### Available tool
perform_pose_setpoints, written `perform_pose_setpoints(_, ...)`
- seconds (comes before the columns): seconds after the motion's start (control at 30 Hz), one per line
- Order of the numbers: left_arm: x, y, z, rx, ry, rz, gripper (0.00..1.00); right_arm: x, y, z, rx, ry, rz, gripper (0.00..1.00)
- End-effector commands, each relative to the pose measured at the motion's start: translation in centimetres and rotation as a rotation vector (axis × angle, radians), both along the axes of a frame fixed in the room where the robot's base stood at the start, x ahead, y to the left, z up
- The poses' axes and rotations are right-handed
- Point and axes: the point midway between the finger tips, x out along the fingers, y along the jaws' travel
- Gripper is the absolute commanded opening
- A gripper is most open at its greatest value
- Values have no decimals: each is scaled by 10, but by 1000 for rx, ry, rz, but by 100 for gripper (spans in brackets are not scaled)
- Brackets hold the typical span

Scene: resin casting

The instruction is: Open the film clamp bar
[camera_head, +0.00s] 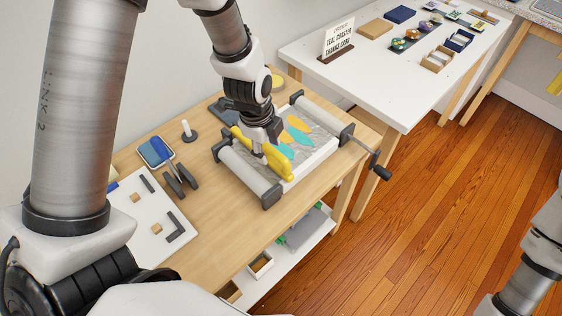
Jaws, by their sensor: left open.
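A yellow bar (280,165), which looks like the film clamp bar, lies along the near-left side of a roller frame (238,167) on the wooden bench. The frame has a grey roller at each end and a crank handle (378,165) at its right. Pale film with teal and yellow shapes (301,138) lies between the rollers. My left gripper (259,156) points down at the yellow bar, open, its fingers close to it. Whether they touch the bar, and part of the bar itself, is hidden by the gripper. Only part of my right arm shows at the right edge.
Left of the frame are a blue-topped tray (155,151), a dark stand (180,178) and a white board with small blocks (142,243). A white candle-like post (187,130) stands behind. A white table (400,80) with a sign stands beyond.

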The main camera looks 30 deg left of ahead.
Motion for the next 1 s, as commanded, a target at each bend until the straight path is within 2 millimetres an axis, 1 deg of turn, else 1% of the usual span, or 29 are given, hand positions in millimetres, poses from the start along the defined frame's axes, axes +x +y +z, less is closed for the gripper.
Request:
perform_pose_setpoints(0.03, 8, 0, 9, 12, -23, -96, 48, 0, 0, -12, 0, 0, 0, 40)
perform_pose_setpoints(0.1, 13, -1, 24, 26, -35, -203, 48, 0, 0, -15, 0, -1, 0, 40)
perform_pose_setpoints(0.2, 15, -1, 29, 35, -37, -269, 48, 0, 0, -15, 0, -1, 0, 40)
perform_pose_setpoints(0.27, 16, -2, 23, 35, -35, -275, 48, 0, 0, -14, 0, -1, 0, 40)
perform_pose_setpoints(0.37, 18, -2, 5, 36, -33, -272, 48, 0, 0, -14, 0, -1, 0, 40)
perform_pose_setpoints(0.4, 20, -3, -5, 36, -34, -272, 48, 0, 0, -17, 0, -1, 0, 40)
perform_pose_setpoints(0.5, 24, -4, -24, 37, -34, -271, 48, 0, 0, -21, 0, -1, 0, 40)
perform_pose_setpoints(0.6, 27, -5, -38, 37, -36, -271, 48, 0, 0, -27, 0, 0, 0, 40)
perform_pose_setpoints(0.7, 28, -5, -43, 38, -37, -271, 48, 0, 0, -27, 0, 0, 0, 40)
perform_pose_setpoints(0.9, 28, -5, -43, 37, -38, -271, 48, 0, 0, -27, 0, 0, -1, 40)
perform_pose_setpoints(0.93, 28, -5, -42, 37, -38, -271, 40, 0, 0, -27, 0, 0, -1, 40)
perform_pose_setpoints(0.97, 28, -5, -42, 37, -38, -271, 30, 0, 0, -27, 0, 0, -1, 40)
perform_pose_setpoints(1.0, 28, -5, -42, 37, -38, -271, 16, 0, 0, -27, 0, 0, -1, 40)
